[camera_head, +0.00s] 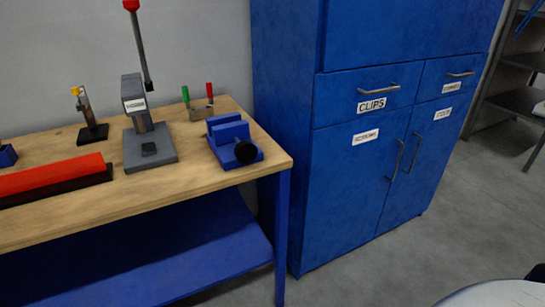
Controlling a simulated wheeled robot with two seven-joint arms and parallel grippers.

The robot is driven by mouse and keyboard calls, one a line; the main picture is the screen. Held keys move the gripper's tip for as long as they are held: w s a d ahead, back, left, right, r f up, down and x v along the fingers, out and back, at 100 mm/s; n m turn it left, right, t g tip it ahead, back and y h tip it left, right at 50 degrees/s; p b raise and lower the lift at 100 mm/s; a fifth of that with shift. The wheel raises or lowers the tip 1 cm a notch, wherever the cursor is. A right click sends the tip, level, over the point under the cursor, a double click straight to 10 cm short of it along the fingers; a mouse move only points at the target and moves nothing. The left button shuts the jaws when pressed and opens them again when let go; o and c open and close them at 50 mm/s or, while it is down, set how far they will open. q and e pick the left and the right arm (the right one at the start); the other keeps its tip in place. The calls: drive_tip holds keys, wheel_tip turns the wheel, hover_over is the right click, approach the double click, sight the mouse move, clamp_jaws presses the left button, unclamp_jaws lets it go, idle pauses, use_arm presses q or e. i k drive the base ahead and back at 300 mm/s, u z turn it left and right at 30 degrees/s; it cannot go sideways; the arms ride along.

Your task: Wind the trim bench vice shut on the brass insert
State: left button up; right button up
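The blue bench vice (222,133) sits near the right end of the wooden bench top (200,183). Its round black handle knob (246,152) faces the front right corner of the bench. The two jaw blocks stand close together, and I cannot tell how wide the gap between them is. I cannot make out a brass insert in the jaws from here. Neither of my grippers shows in the head view.
A grey press (150,150) with a red-tipped lever stands left of the vice. Behind are red- and green-handled tools (201,113); a red bar (52,174) lies left. A blue cabinet (370,130) stands right of the bench. The floor (370,270) before it is clear.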

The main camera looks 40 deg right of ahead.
sight(245, 151)
drive_tip(key=z, duration=0.95)
drive_tip(key=i, duration=0.25)
